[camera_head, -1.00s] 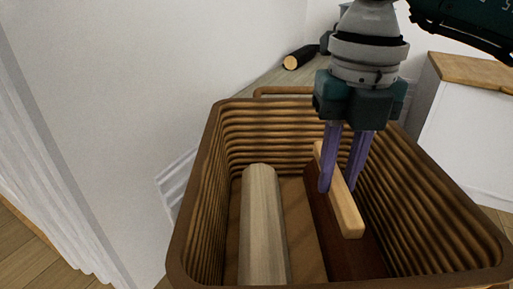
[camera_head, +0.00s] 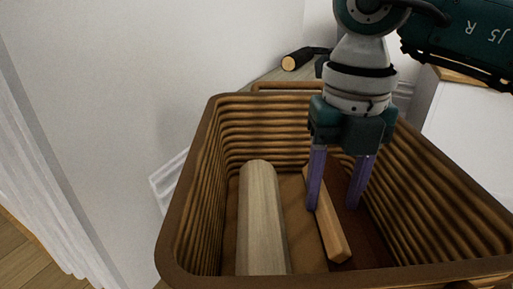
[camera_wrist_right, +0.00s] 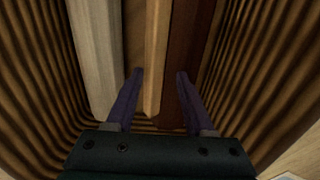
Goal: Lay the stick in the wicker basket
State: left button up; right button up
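The stick (camera_head: 331,232), a pale square-edged wooden bar, lies inside the wicker basket (camera_head: 215,165), lengthwise between a thick pale log and a dark brown piece. I cannot tell whether it lies flat on the bottom or partly on the dark piece. In the right wrist view the stick (camera_wrist_right: 156,55) runs between my finger tips with gaps at both sides. My right gripper (camera_head: 335,205) is open, its purple fingers reaching down into the basket, one at each side of the stick. One finger hides part of the stick in the head view. My left gripper is out of view.
The pale log (camera_head: 261,215) lies in the left of the basket and the dark brown piece (camera_head: 367,230) in the right. The ribbed basket walls rise close around. Behind the basket lies a dark log (camera_head: 297,59) with a pale cut end. A white wall stands at left.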

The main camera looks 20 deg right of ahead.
aim_at(331, 205)
jog(key=shift+r, duration=0.1)
notch_tip(331, 205, up, 12)
jog(key=p, duration=0.8)
jog(key=shift+r, duration=0.25)
